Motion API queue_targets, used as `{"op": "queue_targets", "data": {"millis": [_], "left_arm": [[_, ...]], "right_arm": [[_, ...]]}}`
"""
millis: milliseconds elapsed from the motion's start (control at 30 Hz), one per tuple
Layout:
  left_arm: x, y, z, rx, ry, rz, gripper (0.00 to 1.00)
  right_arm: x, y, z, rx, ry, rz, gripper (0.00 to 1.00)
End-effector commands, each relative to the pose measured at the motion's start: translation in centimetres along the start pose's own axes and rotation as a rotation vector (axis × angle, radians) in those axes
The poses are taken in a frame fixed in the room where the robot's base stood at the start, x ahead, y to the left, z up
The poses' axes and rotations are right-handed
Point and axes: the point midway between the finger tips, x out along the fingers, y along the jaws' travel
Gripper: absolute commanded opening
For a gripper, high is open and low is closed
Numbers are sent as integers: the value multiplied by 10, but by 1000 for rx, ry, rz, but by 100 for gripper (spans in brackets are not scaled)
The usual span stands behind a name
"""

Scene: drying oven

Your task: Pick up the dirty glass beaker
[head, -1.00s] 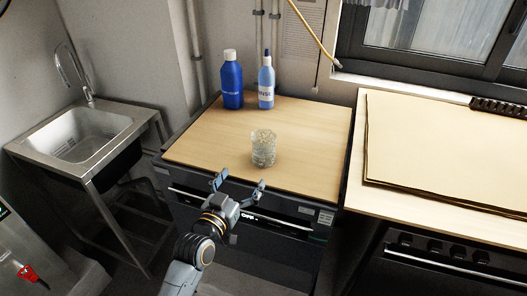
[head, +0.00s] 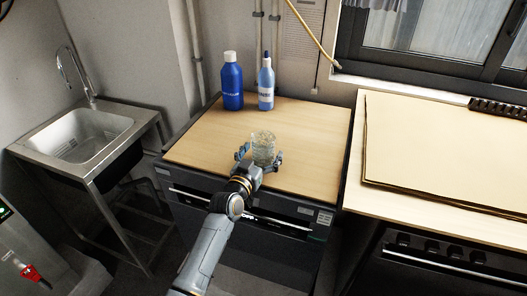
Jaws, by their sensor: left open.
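The glass beaker (head: 263,146) stands upright on the light wooden top of the cabinet, near its front middle. Its glass looks cloudy. My left gripper (head: 259,156) reaches in from the front and is open, with one finger on each side of the beaker's lower part. I cannot tell whether the fingers touch the glass. The gripper covers part of the beaker's base. My right gripper is not in view.
A dark blue bottle (head: 232,82) and a lighter blue bottle (head: 266,82) stand at the back of the wooden top (head: 315,130). A metal sink (head: 85,137) is at left. A counter with a large board (head: 445,150) is at right.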

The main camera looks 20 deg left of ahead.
Motion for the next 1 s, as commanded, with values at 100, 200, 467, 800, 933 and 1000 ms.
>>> {"op": "queue_targets", "data": {"millis": [100, 200, 467, 800, 933, 1000], "left_arm": [[1, 0, 0, 0, 0, 0, 90], [1, 0, 0, 0, 0, 0, 90], [1, 0, 0, 1, 0, 0, 39], [1, 0, -1, 1, 2, -1, 23], [1, 0, -4, 1, 2, -1, 23], [1, 0, -7, 2, 2, -1, 23]], "right_arm": [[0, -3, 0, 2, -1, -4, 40], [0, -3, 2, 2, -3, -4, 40], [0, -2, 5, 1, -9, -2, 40], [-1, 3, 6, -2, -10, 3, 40], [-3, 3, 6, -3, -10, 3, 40], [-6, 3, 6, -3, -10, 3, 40]]}}
